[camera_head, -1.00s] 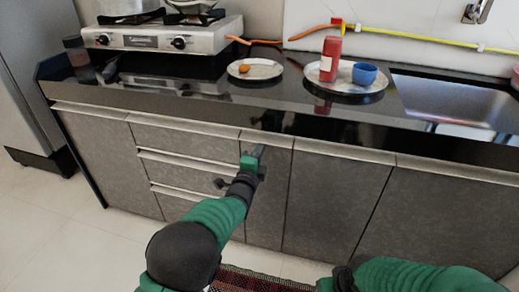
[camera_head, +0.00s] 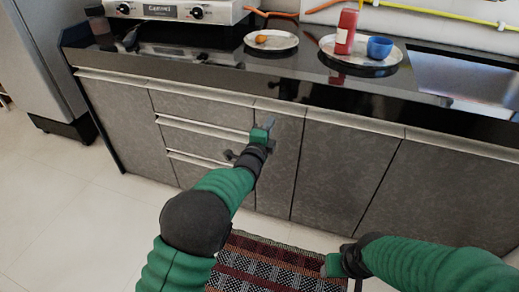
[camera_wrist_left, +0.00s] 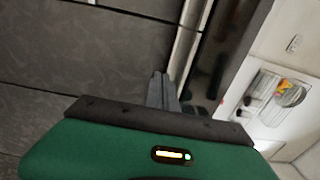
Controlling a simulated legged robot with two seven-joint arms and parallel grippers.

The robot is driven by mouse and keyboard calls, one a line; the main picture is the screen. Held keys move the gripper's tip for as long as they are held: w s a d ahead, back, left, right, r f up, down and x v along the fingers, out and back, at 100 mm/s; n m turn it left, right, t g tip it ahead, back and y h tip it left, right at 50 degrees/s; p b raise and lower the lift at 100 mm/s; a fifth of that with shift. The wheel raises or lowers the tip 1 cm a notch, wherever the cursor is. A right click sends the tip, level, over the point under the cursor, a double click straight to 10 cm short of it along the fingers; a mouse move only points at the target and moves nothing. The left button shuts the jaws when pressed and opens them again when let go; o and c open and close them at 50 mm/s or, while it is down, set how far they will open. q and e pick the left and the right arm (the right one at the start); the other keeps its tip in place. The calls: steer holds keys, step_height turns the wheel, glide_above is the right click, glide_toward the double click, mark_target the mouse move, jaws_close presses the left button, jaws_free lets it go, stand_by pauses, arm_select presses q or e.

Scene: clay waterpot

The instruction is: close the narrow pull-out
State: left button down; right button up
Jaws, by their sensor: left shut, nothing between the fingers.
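The narrow pull-out (camera_head: 285,158) is the slim grey front between the drawers and the wider doors. Its front looks flush with its neighbours in the head view. My left gripper (camera_head: 269,124) is shut and empty, in front of the pull-out's upper part, near its top edge. I cannot tell whether it touches the front. The left wrist view shows the shut fingers (camera_wrist_left: 161,88) near a pale handle strip and grey cabinet fronts. My right gripper (camera_head: 335,267) is low at the right, over the rug; its jaws are not clear.
Several drawers (camera_head: 200,106) lie left of the pull-out. A patterned rug (camera_head: 265,262) covers the floor.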

arm_select(q)
steer(key=p+v, duration=0.4)
steer(key=v, duration=0.6)
steer(key=s+a+f+n+g+y, duration=0.2)
steer(key=s+a+f+n+g, duration=0.15)
steer(key=a+n, duration=0.25)
steer(key=s+a+f+n+g+y, duration=0.3)
steer(key=s+a+f+n, duration=0.15)
steer(key=a+n, duration=0.2)
steer(key=s+a+f+n+g, duration=0.1)
steer(key=s+a+n+g, duration=0.3)
steer(key=s, duration=0.8)
steer(key=s+a+f+n+g, duration=0.1)
steer(key=s+a+n+g, duration=0.3)
steer(key=s, duration=0.7)
step_height(320, 180, up, 37)
steer(key=d+n+p, duration=0.1)
steer(key=p, duration=3.7)
steer(key=shift+y, duration=0.3)
